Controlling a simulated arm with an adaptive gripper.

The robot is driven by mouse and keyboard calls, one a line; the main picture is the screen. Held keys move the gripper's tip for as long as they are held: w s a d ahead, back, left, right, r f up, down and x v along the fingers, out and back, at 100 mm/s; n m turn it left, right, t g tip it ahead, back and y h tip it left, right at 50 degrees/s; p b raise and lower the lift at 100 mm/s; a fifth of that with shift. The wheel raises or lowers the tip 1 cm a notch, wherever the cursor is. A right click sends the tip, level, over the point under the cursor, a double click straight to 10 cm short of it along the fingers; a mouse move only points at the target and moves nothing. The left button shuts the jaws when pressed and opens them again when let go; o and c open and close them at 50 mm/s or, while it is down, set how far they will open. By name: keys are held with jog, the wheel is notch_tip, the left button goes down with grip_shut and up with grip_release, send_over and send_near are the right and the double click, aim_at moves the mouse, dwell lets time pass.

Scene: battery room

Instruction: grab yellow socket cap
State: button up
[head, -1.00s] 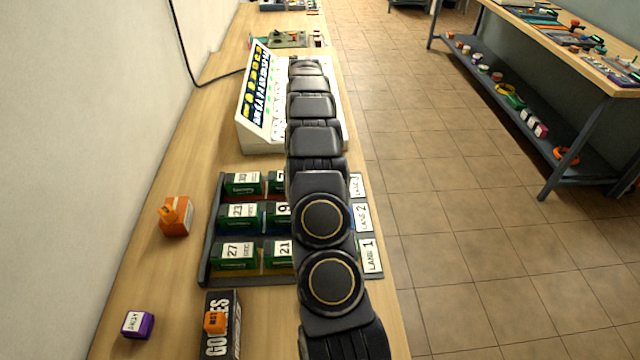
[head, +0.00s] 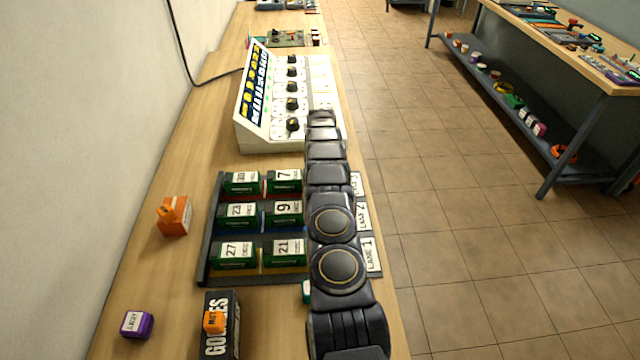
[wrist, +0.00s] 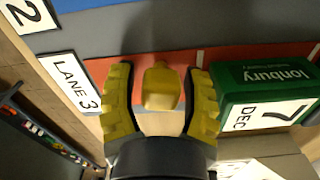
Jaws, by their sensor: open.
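In the wrist view a small yellow block-like piece, which looks like the yellow socket cap (wrist: 160,88), sits between the two yellow ribbed fingers of my gripper (wrist: 157,72). The fingers are open, with a visible gap on each side of the cap. The cap is over or on the red lane strip of the tray, beside the Lane 3 label; I cannot tell its exact height. In the head view my own arm hides the cap and my gripper.
The green box marked 7 (wrist: 264,95) stands close to the right finger. The dark tray (head: 203,262) holds several green boxes. A white control panel (head: 262,140) with black knobs stands behind.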

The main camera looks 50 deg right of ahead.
jog(key=c, duration=0.7)
jog(key=shift+r, duration=0.1)
